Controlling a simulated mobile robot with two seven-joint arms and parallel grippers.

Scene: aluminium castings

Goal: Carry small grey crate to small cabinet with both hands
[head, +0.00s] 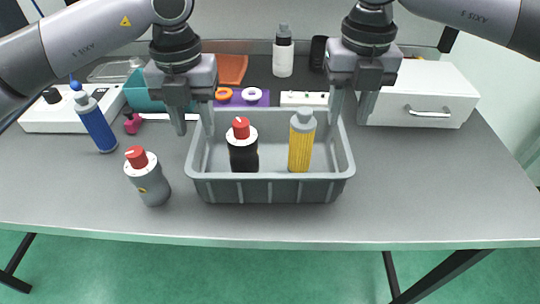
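The small grey crate (270,188) stands on the table in the middle of the head view. It holds a black bottle with a red cap (243,152) and a yellow bottle with a grey cap (301,148). The small white cabinet (432,82) stands to the right, behind the crate, its handled front shut. My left gripper (194,132) is open at the crate's left wall, one finger outside and one on the inner side. My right gripper (350,119) is open at the right wall, its fingers either side of the rim. Contact with the walls cannot be told.
A grey bottle with a red cap (148,178) stands tilted-looking left of the crate. A blue bottle (96,122), a white box (72,110) and a teal bin (142,92) are at the left. A white bottle (283,55) stands behind. The table's right front is clear.

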